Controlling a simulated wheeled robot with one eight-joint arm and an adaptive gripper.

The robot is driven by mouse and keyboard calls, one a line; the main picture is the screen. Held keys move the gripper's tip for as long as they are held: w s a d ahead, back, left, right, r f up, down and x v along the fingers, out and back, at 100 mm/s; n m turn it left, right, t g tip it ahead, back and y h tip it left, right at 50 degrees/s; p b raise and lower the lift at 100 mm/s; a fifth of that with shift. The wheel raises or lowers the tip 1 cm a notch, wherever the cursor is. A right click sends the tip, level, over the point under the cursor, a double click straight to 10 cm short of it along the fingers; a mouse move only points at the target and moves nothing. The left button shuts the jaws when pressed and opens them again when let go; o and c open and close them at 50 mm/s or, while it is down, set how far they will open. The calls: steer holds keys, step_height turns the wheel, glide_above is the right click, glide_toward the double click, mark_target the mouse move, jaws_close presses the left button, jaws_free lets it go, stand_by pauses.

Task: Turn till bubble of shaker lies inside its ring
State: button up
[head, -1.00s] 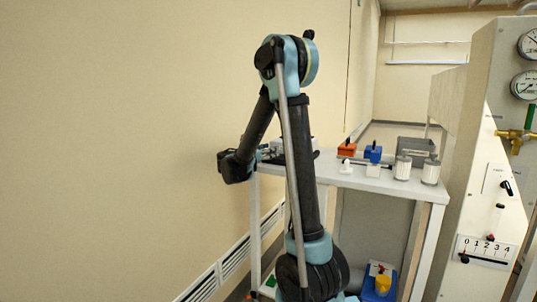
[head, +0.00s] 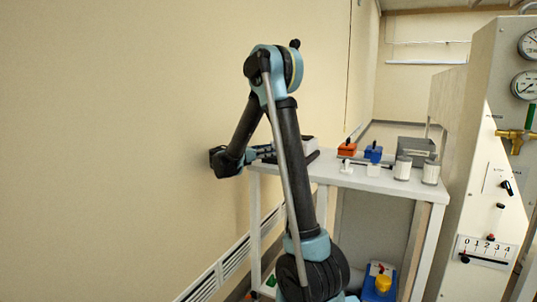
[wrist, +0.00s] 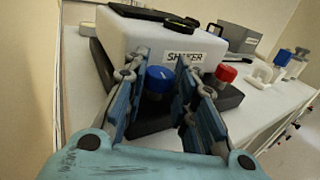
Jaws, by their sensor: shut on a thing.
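The shaker (wrist: 150,42) is a white box labelled SHAKER on a dark base, in the middle of the wrist view. A blue knob (wrist: 159,80) stands at its near side, and a red knob (wrist: 226,73) stands further right. My gripper (wrist: 160,82) has its two blue fingers on either side of the blue knob and is shut on it. In the head view my gripper (head: 262,152) is at the left end of the bench, and my arm partly hides the shaker. The bubble and its ring cannot be made out in either view.
The wall is close on the left. A gauge panel (head: 497,180) stands at the right.

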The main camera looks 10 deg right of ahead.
steer(key=shift+w+a, duration=0.1)
steer(key=shift+w, duration=0.05)
steer(key=o, duration=1.1)
step_height(320, 180, up, 10)
steer(key=shift+f, duration=0.1)
